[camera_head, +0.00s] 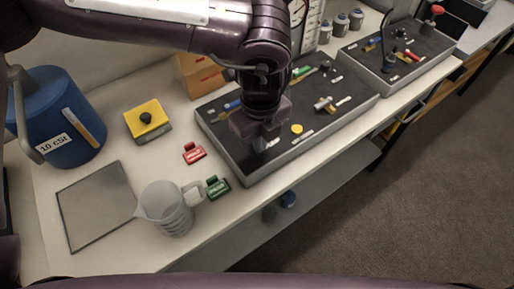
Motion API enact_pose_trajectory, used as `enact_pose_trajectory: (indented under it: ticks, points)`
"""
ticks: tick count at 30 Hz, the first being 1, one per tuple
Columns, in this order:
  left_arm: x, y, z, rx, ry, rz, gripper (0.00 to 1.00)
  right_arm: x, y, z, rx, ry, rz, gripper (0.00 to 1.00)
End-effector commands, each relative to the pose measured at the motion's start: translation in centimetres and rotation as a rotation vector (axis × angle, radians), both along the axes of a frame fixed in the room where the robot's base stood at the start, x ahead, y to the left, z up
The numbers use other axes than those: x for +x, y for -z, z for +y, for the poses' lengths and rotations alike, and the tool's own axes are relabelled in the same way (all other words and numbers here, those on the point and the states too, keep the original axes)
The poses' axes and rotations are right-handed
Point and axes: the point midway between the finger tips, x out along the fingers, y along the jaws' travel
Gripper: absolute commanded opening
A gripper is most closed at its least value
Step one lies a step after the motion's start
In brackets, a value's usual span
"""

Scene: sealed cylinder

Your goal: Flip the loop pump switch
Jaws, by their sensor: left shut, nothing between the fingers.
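A dark panel in a grey frame (352,104) lies on the bench in the camera_head view. On it are a yellow knob (297,129), a tan-handled lever (324,104), a green handle (302,71) and a blue handle (232,104). Small white labels sit beside them, too small to read, so I cannot tell which part is the loop pump switch. My left gripper (264,148) points down over the left part of this panel. It is shut and empty, and it hides the panel beneath it. My right gripper is not in view.
A second panel (425,62) stands at the back right. A yellow box with a black button (148,121), red tag (194,153), green tag (217,187), clear jug (166,211), grey plate (96,205) and blue container (62,118) occupy the left bench.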

Motion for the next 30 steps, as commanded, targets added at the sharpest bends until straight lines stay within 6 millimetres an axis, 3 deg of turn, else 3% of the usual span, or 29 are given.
enact_pose_trajectory:
  ticks: [30]
  points:
    - [0.0, 1.5, 0.0, 0.0, -0.001, -0.001, 0.0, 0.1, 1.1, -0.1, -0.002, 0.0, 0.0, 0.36]
